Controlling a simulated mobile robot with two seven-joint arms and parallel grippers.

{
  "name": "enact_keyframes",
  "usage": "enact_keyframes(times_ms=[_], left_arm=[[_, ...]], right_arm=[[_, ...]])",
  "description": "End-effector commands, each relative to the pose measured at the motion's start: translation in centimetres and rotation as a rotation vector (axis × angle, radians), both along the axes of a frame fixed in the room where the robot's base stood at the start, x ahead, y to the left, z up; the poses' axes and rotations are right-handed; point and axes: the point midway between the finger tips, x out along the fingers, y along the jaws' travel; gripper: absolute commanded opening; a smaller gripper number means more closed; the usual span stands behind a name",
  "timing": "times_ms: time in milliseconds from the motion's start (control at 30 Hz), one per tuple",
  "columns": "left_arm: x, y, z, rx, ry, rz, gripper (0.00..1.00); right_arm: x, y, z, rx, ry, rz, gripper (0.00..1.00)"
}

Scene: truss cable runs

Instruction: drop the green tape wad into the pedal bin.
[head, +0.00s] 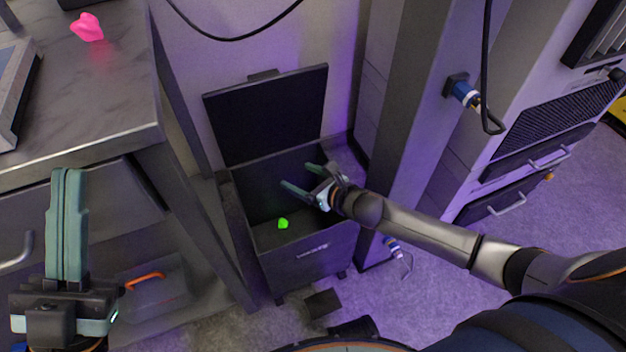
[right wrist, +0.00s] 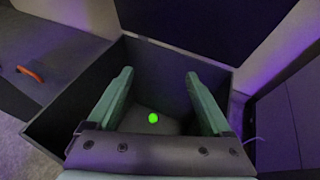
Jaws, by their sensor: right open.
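The pedal bin (head: 300,265) is a dark box with its lid (head: 268,115) standing open. The small bright green tape wad (head: 283,223) is inside the bin, near its front wall. In the right wrist view the wad (right wrist: 153,118) shows between and beyond the fingers, touching neither. I cannot tell whether it rests on the bin's floor. My right gripper (head: 303,178) is open and empty over the bin's mouth; it also shows in the right wrist view (right wrist: 159,82). My left gripper (head: 68,172) is shut and empty at the left, away from the bin.
A column with a blue plug (head: 463,92) stands right of the bin. The pedal (head: 322,303) is at the bin's front.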

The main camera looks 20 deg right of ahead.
Motion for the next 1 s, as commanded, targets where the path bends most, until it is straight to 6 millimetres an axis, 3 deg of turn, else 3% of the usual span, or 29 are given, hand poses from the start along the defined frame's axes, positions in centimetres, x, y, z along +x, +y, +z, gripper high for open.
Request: enact_keyframes(times_ms=[400,600,1000], left_arm=[[-0.1,0.3,3.2,0.030,-0.030,0.031,0.00],[-0.1,0.3,3.7,0.034,-0.032,0.042,0.00],[-0.1,0.4,3.9,0.034,-0.031,0.048,0.00]], right_arm=[[-6.4,-2.7,3.1,-0.002,0.004,0.002,0.84],[-8.9,-3.8,4.1,-0.002,0.002,0.000,0.84],[-10.3,-4.5,4.7,0.000,-0.001,0.000,0.84]])
